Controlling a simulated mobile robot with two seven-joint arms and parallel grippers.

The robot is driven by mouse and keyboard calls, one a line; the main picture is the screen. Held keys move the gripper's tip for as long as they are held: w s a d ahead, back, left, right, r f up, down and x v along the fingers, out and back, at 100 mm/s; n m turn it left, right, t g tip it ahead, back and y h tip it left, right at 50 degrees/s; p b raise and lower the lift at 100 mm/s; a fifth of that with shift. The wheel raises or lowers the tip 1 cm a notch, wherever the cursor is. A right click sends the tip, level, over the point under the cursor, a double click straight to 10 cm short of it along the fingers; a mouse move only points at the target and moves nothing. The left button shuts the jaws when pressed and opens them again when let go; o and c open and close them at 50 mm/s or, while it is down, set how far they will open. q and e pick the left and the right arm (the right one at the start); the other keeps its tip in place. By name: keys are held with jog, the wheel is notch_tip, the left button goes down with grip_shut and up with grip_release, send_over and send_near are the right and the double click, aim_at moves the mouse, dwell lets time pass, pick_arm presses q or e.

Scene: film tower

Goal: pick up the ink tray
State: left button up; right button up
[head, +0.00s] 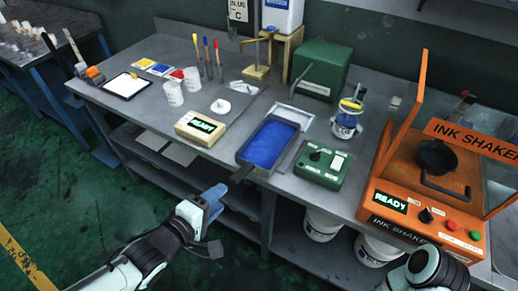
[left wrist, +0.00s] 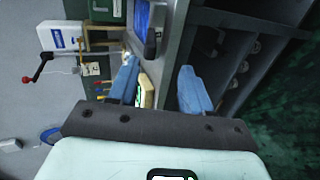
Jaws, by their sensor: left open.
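The ink tray (head: 268,145) is a dark, shallow tray filled with blue ink, with a dark handle (head: 241,173) reaching over the bench's front edge. It lies on the grey bench. In the left wrist view the blue ink tray (left wrist: 142,14) shows at the top, its handle (left wrist: 150,42) below it. My left gripper (head: 214,196) has blue fingers and is open and empty. It is in front of the bench edge, below and left of the handle, apart from it. In the left wrist view the open left gripper (left wrist: 158,88) shows both fingers. My right gripper is out of view.
A yellowish READY box (head: 201,128) stands left of the tray, a green control box (head: 322,165) right of it. The orange ink shaker (head: 420,185) is farther right. White buckets (head: 322,225) stand under the bench. The floor in front is clear.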

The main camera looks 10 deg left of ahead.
pick_arm(q)
jog(key=r, duration=0.1)
jog(key=p, duration=0.5)
send_near(242, 170)
jog(key=shift+w+d+f+n, duration=0.3)
jog(key=shift+w+d+f, duration=0.2)
jog(key=shift+w+f, duration=0.3)
jog(key=shift+b+x, duration=0.6)
jog(key=shift+x, duration=0.6)
jog(key=x, duration=0.5)
jog(key=shift+w+f+b, duration=0.15)
jog(key=shift+w+b, duration=0.15)
jog(key=shift+b, duration=0.1)
grip_shut()
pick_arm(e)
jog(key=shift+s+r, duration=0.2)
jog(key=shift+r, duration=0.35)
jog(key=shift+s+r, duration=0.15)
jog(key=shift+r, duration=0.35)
